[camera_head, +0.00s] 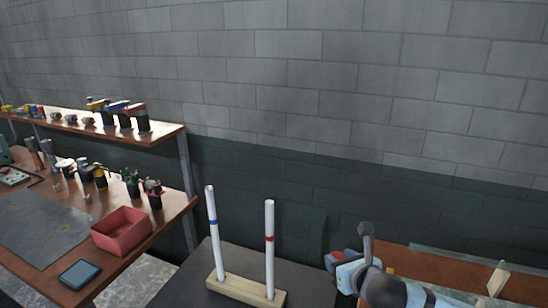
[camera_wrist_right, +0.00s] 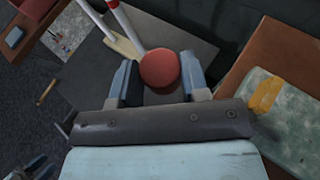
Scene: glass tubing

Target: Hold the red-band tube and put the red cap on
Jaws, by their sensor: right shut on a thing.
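The red-band tube (camera_head: 269,250) is a white tube standing upright in a pale wooden stand (camera_head: 232,289). Its top is open and bare. The red cap (camera_wrist_right: 159,68) is a round red piece between the two blue-grey fingers of my right gripper (camera_wrist_right: 157,82), which is shut on it. In the head view my right gripper (camera_head: 341,264) is to the right of the red-band tube, apart from it and lower than its top. The tube also shows in the wrist view (camera_wrist_right: 130,30). A blue-grey piece at the wrist view's lower left may be my left gripper.
A blue-band tube (camera_head: 214,235) stands in the same stand, left of the red-band one. The dark table (camera_head: 185,290) around the stand is mostly clear. A left bench holds a red bin (camera_head: 121,232) and several tools. A wooden bench (camera_head: 450,275) is at right.

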